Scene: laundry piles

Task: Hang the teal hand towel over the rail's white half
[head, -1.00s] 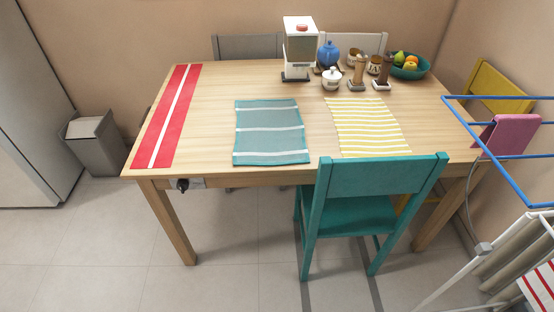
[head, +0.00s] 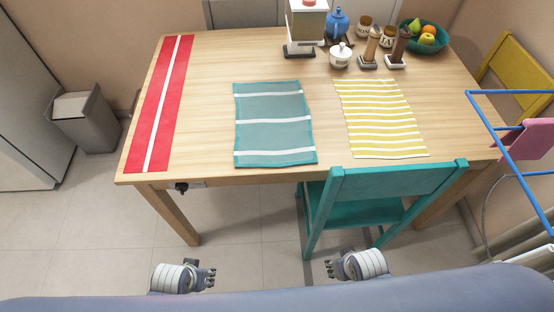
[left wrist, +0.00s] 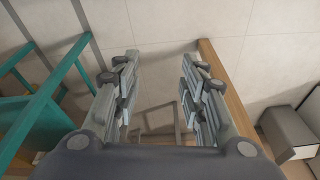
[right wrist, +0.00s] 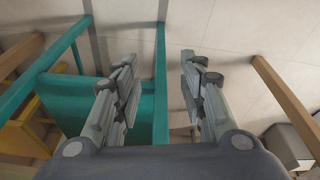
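The teal hand towel (head: 273,134) with white stripes lies flat on the wooden table, near its front edge. The rail is perhaps the blue-barred drying rack (head: 512,160) at the right; no white half of it is clear in the head view. My left gripper (head: 212,275) is in front of the table, below the towel, empty; in the left wrist view its fingers (left wrist: 155,95) are apart. My right gripper (head: 328,268) is in front of the teal chair, empty; in the right wrist view its fingers (right wrist: 160,90) are apart.
A yellow striped towel (head: 383,125) and a red runner (head: 158,115) flank the teal towel on the table (head: 215,60). A teal chair (head: 385,185) stands at the front right. A pink cloth (head: 532,139) hangs on the rack.

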